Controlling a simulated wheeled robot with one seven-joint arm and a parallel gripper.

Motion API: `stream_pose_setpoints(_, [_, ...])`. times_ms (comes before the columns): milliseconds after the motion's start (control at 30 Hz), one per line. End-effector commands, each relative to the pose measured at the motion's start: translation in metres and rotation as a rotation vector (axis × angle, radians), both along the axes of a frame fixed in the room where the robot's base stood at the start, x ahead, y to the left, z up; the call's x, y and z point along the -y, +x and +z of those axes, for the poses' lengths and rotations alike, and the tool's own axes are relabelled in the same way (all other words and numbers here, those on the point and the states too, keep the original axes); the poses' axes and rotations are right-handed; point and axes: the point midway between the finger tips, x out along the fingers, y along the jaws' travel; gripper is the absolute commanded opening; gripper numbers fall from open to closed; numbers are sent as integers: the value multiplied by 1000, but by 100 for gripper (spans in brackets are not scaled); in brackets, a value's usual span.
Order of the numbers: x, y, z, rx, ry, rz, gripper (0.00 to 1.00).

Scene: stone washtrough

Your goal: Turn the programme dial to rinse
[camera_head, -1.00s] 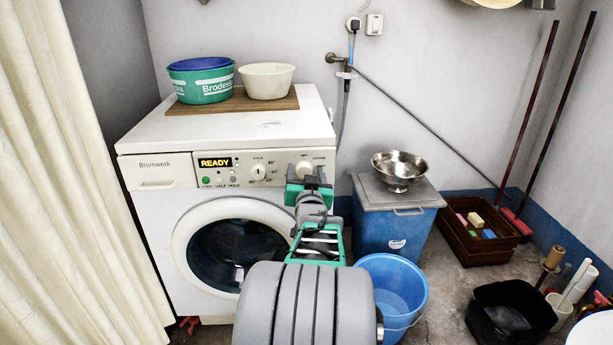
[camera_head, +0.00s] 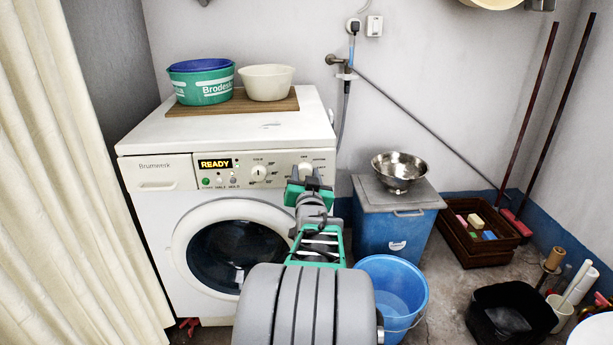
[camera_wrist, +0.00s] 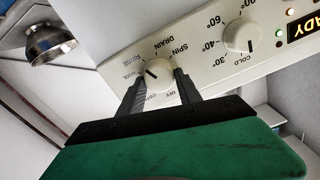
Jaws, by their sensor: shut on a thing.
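The programme dial (camera_wrist: 158,75) is a round cream knob at the right end of the washing machine's control panel (camera_wrist: 206,51). In the wrist view it has a dark pointer mark on its left side, and labels around it include DRAIN, SPIN and OFF. The word RINSE seems to stand at its upper left; I cannot tell exactly which label the mark meets. My gripper (camera_wrist: 159,84) has one finger on each side of the dial and is shut on it. In the head view my gripper (camera_head: 308,183) is at the panel's right end, partly hiding the dial.
A temperature dial (camera_wrist: 239,37) sits beside the programme dial. The display (camera_head: 215,163) reads READY. Basins (camera_head: 266,82) stand on the machine's top. A blue bucket (camera_head: 413,311) and a lidded blue bin (camera_head: 388,229) with a steel bowl (camera_head: 399,170) stand to the right.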

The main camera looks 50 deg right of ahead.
Motion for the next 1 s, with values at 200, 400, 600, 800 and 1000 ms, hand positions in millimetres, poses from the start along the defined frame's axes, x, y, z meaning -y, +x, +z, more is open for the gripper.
stream_pose_setpoints(200, [0,0,-1,57,52,-1,0])
stream_pose_setpoints(400, [0,0,-1,56,51,-1,45])
stream_pose_setpoints(600, [0,0,-1,56,50,-1,61])
stream_pose_setpoints(800, [0,0,0,56,50,0,63])
stream_pose_setpoints(1000, [-12,-12,3,57,49,0,63])
